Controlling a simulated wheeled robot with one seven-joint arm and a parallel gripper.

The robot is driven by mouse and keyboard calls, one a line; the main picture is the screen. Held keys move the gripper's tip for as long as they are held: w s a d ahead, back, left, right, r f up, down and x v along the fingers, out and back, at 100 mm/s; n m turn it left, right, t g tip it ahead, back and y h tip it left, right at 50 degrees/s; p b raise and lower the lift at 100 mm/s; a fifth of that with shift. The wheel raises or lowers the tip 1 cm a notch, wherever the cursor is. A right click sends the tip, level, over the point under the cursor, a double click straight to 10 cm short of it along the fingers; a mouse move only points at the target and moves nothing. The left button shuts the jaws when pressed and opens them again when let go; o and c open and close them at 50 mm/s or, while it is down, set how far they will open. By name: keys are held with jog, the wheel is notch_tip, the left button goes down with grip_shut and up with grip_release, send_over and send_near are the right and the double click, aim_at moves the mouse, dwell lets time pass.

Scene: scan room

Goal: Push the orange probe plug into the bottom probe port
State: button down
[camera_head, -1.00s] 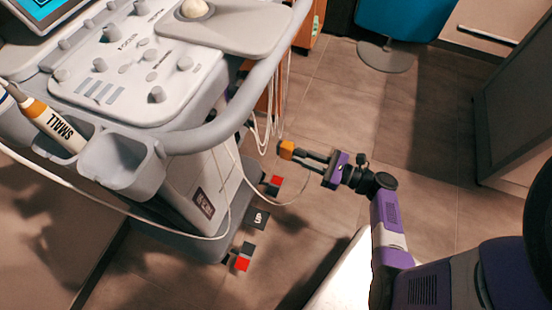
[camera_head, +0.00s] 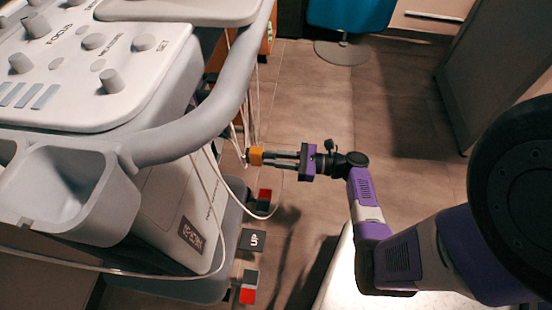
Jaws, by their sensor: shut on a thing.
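My gripper (camera_head: 264,157) is shut on the orange probe plug (camera_head: 256,155) at the centre of the view. The plug points left, toward the side of the ultrasound cart (camera_head: 165,195). A white cable hangs near the plug and loops below it. The probe ports are not visible; the cart's handle and body hide that face, so I cannot tell how far the plug is from the bottom port.
The cart's grey handle rail (camera_head: 205,118) curves above and left of the plug. An empty probe holder (camera_head: 75,190) is at left. Pedals, one marked UP (camera_head: 252,240), lie low beneath. A blue chair (camera_head: 350,14) stands behind, a cabinet (camera_head: 500,55) at right. Floor between is clear.

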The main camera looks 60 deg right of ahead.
aim_at(246, 156)
jog(key=shift+b+x, duration=0.7)
jog(key=shift+x, duration=3.5)
jog(key=shift+p, duration=0.8)
jog(key=shift+p+x, duration=0.3)
jog(key=shift+x, duration=0.9)
dwell(1.8)
